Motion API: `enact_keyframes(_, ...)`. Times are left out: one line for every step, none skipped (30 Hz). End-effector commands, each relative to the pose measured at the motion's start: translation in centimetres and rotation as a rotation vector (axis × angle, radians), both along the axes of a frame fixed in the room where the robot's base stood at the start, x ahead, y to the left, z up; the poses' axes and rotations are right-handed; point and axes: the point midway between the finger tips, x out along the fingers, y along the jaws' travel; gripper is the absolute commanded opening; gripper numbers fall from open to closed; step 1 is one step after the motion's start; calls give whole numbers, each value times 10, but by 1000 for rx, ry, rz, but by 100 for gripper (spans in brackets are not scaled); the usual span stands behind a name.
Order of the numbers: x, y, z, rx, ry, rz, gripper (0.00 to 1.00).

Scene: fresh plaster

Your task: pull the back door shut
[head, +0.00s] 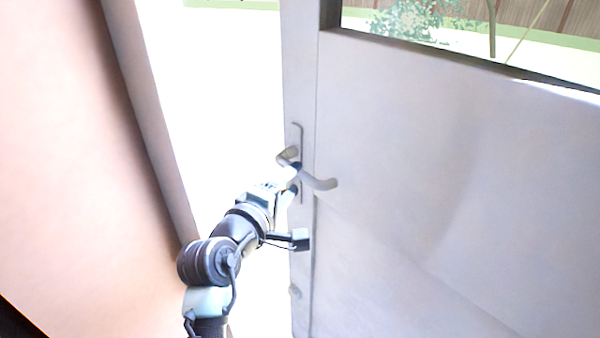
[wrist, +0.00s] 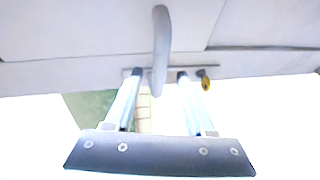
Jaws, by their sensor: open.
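The back door (head: 430,150) is pale grey-white and stands open, with bright outdoors showing between its edge and the frame at left. Its lever handle (head: 320,183) sticks out near the door's free edge, and a second lever (head: 287,156) shows on the far side of that edge. My gripper (head: 293,180) is at the door's edge beside the handle. In the wrist view my gripper (wrist: 157,88) is open, its two fingers apart, and the handle (wrist: 160,45) appears between them. I cannot tell whether either finger touches it. A yellow lock part (wrist: 205,82) shows right of the right finger.
A pinkish plaster wall (head: 70,150) and the door frame (head: 150,110) stand at left, close to my arm. Through the door's window (head: 480,30) I see a bush and a wooden fence.

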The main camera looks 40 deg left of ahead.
Motion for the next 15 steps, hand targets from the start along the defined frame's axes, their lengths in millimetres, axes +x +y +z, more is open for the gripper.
enact_keyframes(9,2,-1,0,1,-2,55)
enact_keyframes(13,4,-2,1,0,-1,55)
enact_keyframes(19,5,-3,2,1,-1,55)
enact_keyframes(23,6,-4,2,1,-1,55)
enact_keyframes(26,7,-5,2,1,-1,55)
enact_keyframes(30,8,-5,2,1,-1,55)
enact_keyframes(33,9,-6,2,1,-1,55)
enact_keyframes(35,10,-7,1,0,-1,55)
enact_keyframes(37,11,-7,2,0,0,55)
enact_keyframes(39,11,-7,2,0,0,55)
enact_keyframes(40,12,-7,2,0,0,55)
enact_keyframes(41,12,-7,2,1,0,55)
enact_keyframes(42,12,-8,2,1,0,55)
enact_keyframes(42,12,-8,2,1,0,55)
enact_keyframes(43,12,-8,2,1,0,55)
